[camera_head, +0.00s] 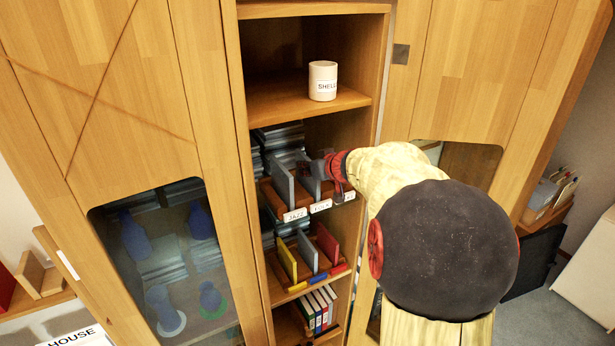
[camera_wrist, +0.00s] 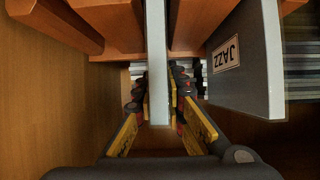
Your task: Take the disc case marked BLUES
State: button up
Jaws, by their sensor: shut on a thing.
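My gripper (camera_wrist: 160,98) is shut on a thin grey disc case (camera_wrist: 157,60), seen edge-on with one finger on each side. No marking on this held case can be read. Another grey case (camera_wrist: 258,70) with an upside-down JAZZ label stands apart on the right in the wrist view. In the head view my gripper (camera_head: 333,172) reaches into the cabinet at the shelf with the wooden divider rack (camera_head: 270,192). A grey case (camera_head: 284,184) stands in the rack's left part, above a white front label.
A white mug (camera_head: 322,82) marked SHELL stands on the shelf above. A lower rack holds yellow, grey and red cases (camera_head: 327,243). Stacks of cases (camera_head: 280,136) lie behind. In the wrist view a wooden wall (camera_wrist: 50,105) is close on the left.

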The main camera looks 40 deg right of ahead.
grip_shut()
